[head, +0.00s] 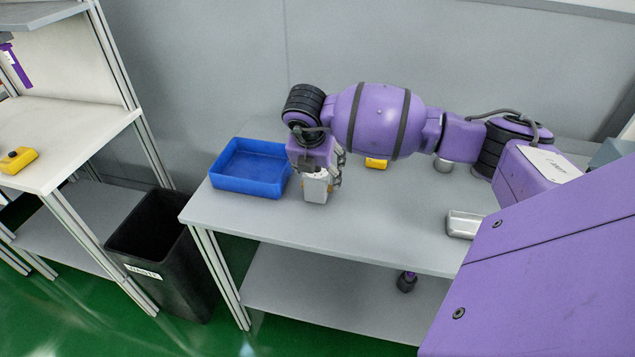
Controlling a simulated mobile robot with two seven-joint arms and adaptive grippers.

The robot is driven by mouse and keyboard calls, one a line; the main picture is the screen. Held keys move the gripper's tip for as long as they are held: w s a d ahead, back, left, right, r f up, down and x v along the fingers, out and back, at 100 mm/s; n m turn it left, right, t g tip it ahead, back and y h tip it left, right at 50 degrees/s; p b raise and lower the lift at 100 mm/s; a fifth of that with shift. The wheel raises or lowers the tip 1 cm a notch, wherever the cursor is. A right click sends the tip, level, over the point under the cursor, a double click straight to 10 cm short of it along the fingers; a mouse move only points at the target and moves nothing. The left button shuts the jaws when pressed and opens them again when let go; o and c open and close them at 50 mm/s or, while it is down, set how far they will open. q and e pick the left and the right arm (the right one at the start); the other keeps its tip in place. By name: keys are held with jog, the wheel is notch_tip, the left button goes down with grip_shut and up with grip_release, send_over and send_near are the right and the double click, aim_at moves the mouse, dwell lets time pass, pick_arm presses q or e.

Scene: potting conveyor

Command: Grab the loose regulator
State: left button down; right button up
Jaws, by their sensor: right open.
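My right gripper (322,182) points down over the grey table (380,220), beside the blue tray. Its jaws are open. A small light-grey block with a paler top (316,191) is directly under the gripper, between or just in front of the fingers; I cannot tell whether they touch it. This block may be the regulator, but its shape is partly covered by the gripper. A silver rounded metal case (463,224) lies near the table's front edge at right, apart from the gripper. My left gripper is not in view.
A blue tray (226,184) stands at the table's left end. A yellow box (376,163) and a metal cylinder (443,166) sit behind, near my arm. A black waste bin (160,285) stands left of the table. A white shelf (60,135) holds a yellow button box (17,160). The table's front middle is clear.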

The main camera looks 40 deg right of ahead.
jog(key=shift+w+f, duration=0.1)
jog(key=shift+f, duration=0.1)
jog(key=shift+r, duration=0.1)
jog(key=c, duration=1.6)
